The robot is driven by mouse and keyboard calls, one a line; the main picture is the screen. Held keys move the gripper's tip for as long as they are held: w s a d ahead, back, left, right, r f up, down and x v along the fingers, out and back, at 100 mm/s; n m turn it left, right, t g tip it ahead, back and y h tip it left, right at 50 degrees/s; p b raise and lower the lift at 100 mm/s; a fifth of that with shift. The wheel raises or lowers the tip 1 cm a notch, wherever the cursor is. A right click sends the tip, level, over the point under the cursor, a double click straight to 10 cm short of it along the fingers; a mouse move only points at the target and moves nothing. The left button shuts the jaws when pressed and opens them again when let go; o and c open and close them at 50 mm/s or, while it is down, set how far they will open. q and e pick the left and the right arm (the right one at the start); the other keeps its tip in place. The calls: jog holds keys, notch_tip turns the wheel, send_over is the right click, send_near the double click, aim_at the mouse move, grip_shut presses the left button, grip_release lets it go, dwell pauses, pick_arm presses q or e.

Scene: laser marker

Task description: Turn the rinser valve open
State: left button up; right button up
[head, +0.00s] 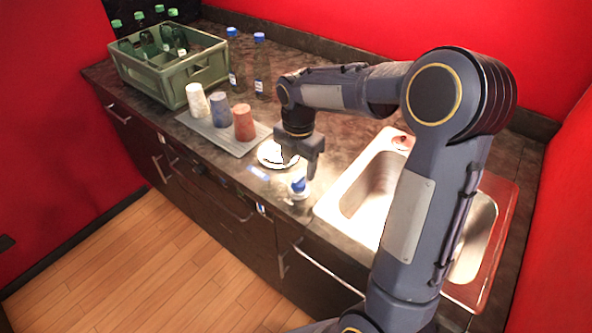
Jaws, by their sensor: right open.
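A round white disc (268,151), which looks like the rinser, lies on the counter left of the sink, partly hidden by my right gripper. A small white piece with a blue top (299,186) stands near the counter's front edge; it may be the rinser valve, but I cannot tell for sure. My right gripper (299,167) is open and points down, just behind and above the blue-topped piece. No contact can be made out. My left gripper is out of view.
A tray (236,148) holds white, blue and red cups left of the disc. A steel sink (335,205) lies right, partly behind my right arm. A small pale-blue label (259,173) lies at the front.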

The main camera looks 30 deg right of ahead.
aim_at(299, 178)
jog(key=shift+d+f, duration=0.1)
jog(key=shift+f, duration=2.5)
jog(key=c, duration=1)
